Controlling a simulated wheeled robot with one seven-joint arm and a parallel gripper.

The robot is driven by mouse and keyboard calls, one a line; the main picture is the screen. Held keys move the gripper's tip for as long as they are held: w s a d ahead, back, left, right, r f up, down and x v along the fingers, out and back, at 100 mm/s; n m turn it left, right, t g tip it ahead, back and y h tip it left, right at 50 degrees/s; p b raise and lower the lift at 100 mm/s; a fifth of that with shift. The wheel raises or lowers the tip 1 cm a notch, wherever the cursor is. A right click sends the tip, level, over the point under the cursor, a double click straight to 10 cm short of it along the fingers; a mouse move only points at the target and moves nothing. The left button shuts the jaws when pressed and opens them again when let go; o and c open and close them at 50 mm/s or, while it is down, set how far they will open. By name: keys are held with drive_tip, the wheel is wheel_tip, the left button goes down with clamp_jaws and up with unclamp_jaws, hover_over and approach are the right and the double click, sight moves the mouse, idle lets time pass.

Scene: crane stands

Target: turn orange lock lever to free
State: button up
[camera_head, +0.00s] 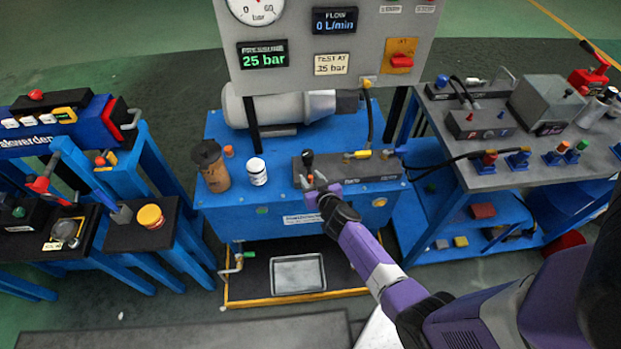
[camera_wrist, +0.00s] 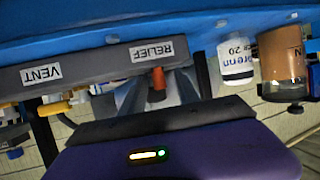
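A small orange lever or knob (camera_wrist: 158,78) shows in the wrist view just below the RELIEF label on the dark grey valve block (camera_wrist: 92,68). I cannot tell its turn position. In the head view the block (camera_head: 372,168) sits on the blue pump stand, and my gripper (camera_head: 312,187) is at its front left, below a black-knobbed lever (camera_head: 307,158). In the wrist view the grey fingers of my gripper (camera_wrist: 157,92) stand apart on either side of the orange part. Contact with it is not clear.
A gauge panel (camera_head: 290,85) rises behind. Other stands flank both sides; a tray (camera_head: 298,274) lies below.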

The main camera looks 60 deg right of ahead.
drive_tip(key=shift+w+d, duration=0.1)
clamp_jaws()
drive_tip(key=shift+w+a, duration=0.25)
idle(1.2)
